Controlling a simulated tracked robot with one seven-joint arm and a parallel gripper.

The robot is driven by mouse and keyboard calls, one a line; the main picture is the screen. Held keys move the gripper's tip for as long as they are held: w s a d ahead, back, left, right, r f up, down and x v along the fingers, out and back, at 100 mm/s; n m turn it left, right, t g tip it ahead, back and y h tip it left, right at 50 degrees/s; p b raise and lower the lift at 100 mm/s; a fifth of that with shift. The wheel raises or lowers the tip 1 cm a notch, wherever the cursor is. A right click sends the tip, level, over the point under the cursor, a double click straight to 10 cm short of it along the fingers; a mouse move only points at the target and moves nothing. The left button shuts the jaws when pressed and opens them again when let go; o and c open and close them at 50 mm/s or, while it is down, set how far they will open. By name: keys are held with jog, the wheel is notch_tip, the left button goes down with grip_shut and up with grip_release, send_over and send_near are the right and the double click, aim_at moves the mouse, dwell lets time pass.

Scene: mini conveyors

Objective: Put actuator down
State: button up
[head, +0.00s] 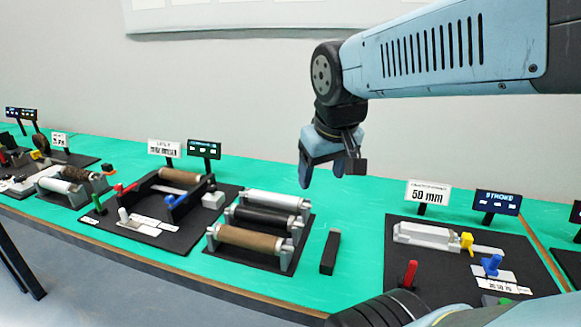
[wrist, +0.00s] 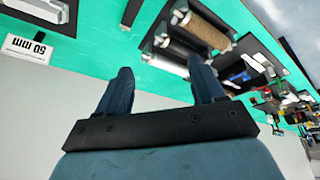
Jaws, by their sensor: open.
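My gripper (head: 330,172) is open and empty, raised above the table behind the roller rack. Its two blue fingers stand apart in the wrist view (wrist: 162,70) with nothing between them. A dark bar-shaped block (head: 330,251) lies on the bare green table, between the roller rack and the 50 mm board. It also shows in the wrist view (wrist: 133,11) at the top edge. A light grey actuator-like unit (head: 427,235) with a yellow end piece lies on the 50 mm board (head: 408,273). I cannot tell which of these is the task's actuator.
A rack with three rollers (head: 247,241) stands left of the dark block. Further left is another black board (head: 160,235) with a roller frame. Signs (head: 428,193) stand at the back of the boards. Green table (head: 345,210) is clear around the dark block.

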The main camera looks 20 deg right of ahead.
jog(key=shift+s+a+r+t+y, duration=0.2)
jog(key=shift+s+a+r+t, duration=0.15)
jog(key=shift+a, duration=0.25)
jog(key=shift+s+a+r+t+y, duration=0.25)
jog(key=shift+s+a+r, duration=0.15)
jog(key=shift+a, duration=0.15)
dwell(0.6)
